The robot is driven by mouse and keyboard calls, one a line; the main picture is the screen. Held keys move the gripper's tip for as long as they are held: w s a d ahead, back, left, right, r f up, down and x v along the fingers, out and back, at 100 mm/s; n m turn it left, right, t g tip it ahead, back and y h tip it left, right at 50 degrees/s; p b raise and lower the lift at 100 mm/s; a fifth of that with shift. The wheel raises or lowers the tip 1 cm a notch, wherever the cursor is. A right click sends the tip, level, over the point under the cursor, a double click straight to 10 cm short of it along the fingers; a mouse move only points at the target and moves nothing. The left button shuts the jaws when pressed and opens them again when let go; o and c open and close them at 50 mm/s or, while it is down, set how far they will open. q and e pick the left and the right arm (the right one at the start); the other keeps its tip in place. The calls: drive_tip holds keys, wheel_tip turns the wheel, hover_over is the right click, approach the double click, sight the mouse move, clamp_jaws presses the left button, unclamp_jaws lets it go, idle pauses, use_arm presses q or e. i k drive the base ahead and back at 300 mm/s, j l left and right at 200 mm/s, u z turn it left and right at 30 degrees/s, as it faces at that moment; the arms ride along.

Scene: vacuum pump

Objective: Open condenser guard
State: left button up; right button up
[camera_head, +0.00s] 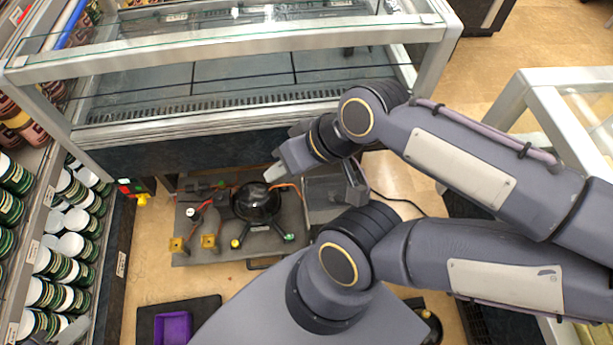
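A vacuum pump assembly sits on a grey base plate (213,248) on the floor in front of the glass case. It has a black round dome (255,202) with feet, hoses and brass-coloured fittings (208,240). A grey box-like part (322,203) stands at its right; I cannot tell for sure whether this is the condenser guard. My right gripper (302,172) is above the right side of the assembly, between the dome and the box. Its pale tip is near the dome's upper right. The wrist hides part of the box, and finger spacing is unclear.
A glass display case (240,125) stands right behind the assembly. Shelves of jars (60,250) line the left side. A purple tray (173,328) lies at the bottom left. A black cable (405,203) runs right on the floor. A white-framed case (560,105) stands at right.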

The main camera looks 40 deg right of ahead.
sight(338, 198)
drive_tip(key=z, duration=0.4)
drive_tip(key=k+j+z, duration=0.1)
drive_tip(key=z, duration=0.7)
drive_tip(key=k+z, duration=0.1)
drive_tip(key=z, duration=0.3)
drive_tip(key=k+j+z, duration=0.1)
drive_tip(key=k, duration=0.35)
